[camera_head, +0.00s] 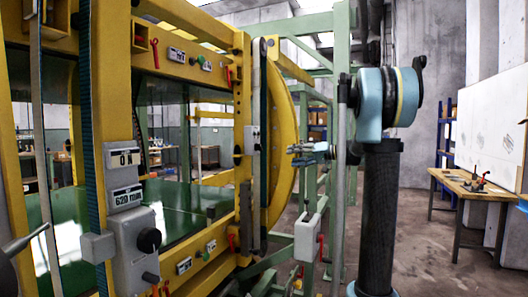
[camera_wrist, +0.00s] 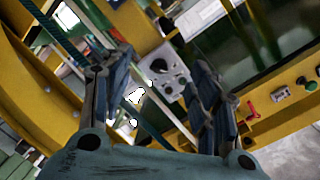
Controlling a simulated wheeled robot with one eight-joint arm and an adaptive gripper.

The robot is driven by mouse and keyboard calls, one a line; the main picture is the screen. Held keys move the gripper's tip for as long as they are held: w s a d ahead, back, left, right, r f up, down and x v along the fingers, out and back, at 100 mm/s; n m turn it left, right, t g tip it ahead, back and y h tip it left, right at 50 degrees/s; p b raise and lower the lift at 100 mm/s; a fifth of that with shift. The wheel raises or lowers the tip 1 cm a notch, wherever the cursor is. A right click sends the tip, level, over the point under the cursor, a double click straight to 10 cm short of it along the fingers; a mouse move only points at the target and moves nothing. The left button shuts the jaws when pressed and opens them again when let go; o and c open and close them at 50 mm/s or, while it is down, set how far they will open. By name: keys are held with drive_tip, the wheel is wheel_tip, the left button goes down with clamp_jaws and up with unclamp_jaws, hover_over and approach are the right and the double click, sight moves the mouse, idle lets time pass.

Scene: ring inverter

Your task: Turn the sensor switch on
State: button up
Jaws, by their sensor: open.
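The yellow ring inverter frame (camera_head: 110,95) fills the left of the head view. It carries small grey switch boxes: two on the upper beam, (camera_head: 178,55) and (camera_head: 205,64), and two on the lower beam, (camera_head: 184,266) and (camera_head: 211,247). I cannot tell which is the sensor switch; labels are too small to read. In the wrist view, two similar boxes, (camera_wrist: 282,93) and (camera_wrist: 307,85), sit at the right. My gripper (camera_head: 294,155) is open and empty beside the yellow ring, apart from the boxes. Its fingers (camera_wrist: 160,80) are spread in the wrist view.
A grey control box (camera_head: 136,250) with a black knob hangs at the frame's left; a grey box also shows in the wrist view (camera_wrist: 168,72). Red levers (camera_head: 155,52) stick out. A wooden workbench (camera_head: 470,186) stands right. Floor between is clear.

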drive_tip(key=w+d+r+y, duration=0.1)
drive_tip(key=w+d+r, duration=0.1)
drive_tip(key=w+r, duration=0.15)
approach(259, 147)
drive_tip(key=w+x, duration=0.1)
drive_tip(key=x, duration=0.7)
drive_tip(key=shift+d+t, duration=0.15)
drive_tip(key=shift+t, duration=0.25)
drive_tip(key=shift+f, duration=0.15)
drive_tip(key=c, duration=1.1)
